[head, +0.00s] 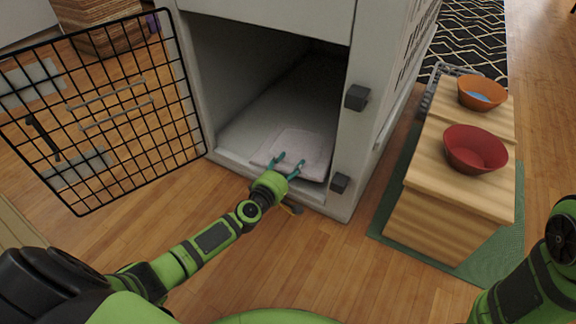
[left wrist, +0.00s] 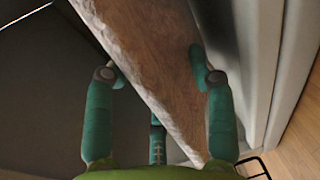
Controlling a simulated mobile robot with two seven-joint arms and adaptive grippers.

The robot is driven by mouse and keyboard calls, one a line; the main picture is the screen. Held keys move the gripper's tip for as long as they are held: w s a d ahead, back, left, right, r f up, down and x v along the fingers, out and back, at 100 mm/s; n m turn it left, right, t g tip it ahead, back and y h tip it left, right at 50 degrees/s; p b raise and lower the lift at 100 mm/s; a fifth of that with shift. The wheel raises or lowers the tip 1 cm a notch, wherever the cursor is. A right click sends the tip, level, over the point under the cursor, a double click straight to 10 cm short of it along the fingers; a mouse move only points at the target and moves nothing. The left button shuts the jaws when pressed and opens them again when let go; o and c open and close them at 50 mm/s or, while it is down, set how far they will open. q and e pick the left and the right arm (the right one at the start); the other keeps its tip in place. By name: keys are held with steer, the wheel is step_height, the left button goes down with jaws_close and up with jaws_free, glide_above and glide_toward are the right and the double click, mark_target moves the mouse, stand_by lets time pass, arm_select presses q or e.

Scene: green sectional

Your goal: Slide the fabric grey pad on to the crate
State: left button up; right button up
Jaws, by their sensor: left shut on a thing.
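The fabric grey pad (head: 300,143) looks pale and lies at the crate's open doorway. Its near edge is by the sill, and a paler flat area stretches behind it into the crate. The white crate (head: 345,208) stands with its front open. My left gripper (head: 289,166) reaches the pad's near edge with its teal fingers and is shut on it. In the left wrist view the pad (left wrist: 150,65) runs between the fingers as a brownish band with a rough whitish edge. My right arm shows at the right edge, but its gripper is out of view.
The black wire door (head: 110,115) is swung open to the left. A wooden bowl stand (head: 440,205) with a red bowl (head: 475,150) and an orange bowl (head: 482,92) stands on a green mat (head: 494,252) to the right.

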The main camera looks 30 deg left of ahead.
arm_select(q)
steer(key=o, duration=1.1)
steer(key=shift+s, duration=0.1)
